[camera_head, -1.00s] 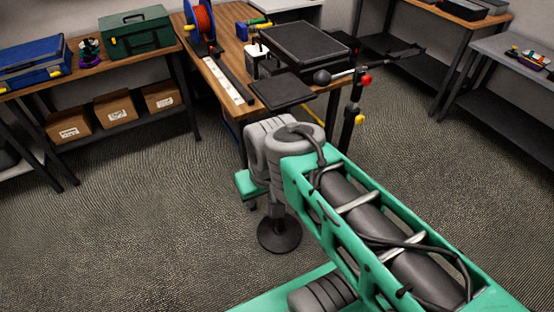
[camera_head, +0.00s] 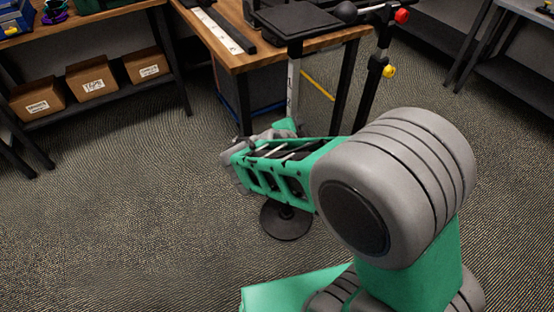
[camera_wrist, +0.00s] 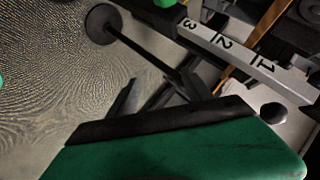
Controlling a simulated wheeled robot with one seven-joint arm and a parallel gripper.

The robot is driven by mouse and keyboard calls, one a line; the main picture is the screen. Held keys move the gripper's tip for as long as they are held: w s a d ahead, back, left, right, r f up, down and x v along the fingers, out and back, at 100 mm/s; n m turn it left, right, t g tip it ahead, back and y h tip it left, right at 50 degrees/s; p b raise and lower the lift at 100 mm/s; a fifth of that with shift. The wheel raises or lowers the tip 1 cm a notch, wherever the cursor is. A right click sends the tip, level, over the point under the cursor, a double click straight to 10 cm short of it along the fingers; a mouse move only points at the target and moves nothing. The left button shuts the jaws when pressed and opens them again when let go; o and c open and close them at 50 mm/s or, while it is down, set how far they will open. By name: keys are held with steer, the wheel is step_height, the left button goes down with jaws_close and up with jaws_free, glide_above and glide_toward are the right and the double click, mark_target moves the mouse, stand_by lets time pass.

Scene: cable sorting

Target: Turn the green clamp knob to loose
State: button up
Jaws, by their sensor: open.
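The green clamp knob is not clearly made out. A small green part (camera_wrist: 164,3) is cut off at the top edge of the wrist view, beside a pale post with numbers (camera_wrist: 235,52); I cannot tell if it is the knob. The post also shows upright in the head view (camera_head: 293,85), in front of the table. My gripper (camera_wrist: 158,92) shows in the wrist view as dark fingers beyond my large green casing. It looks open, with nothing seen between the fingers. In the head view my folded arm hides it.
A round black base (camera_head: 286,222) stands on the floor below my forearm. A black stand with red (camera_head: 401,16) and yellow (camera_head: 389,71) knobs is at right. Floor at left is clear.

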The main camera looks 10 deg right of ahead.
steer(key=w+a+f+m+t+h+b, duration=0.1)
steer(key=w+a+f+m+t+b, duration=0.4)
steer(key=a+f+t+b, duration=0.4)
steer(key=shift+g, duration=0.7)
steer(key=b+x, duration=0.1)
steer(key=x, duration=0.6)
steer(key=shift+w+d+f, duration=0.1)
steer(key=shift+d+f, duration=0.1)
steer(key=shift+d, duration=0.05)
jaws_close()
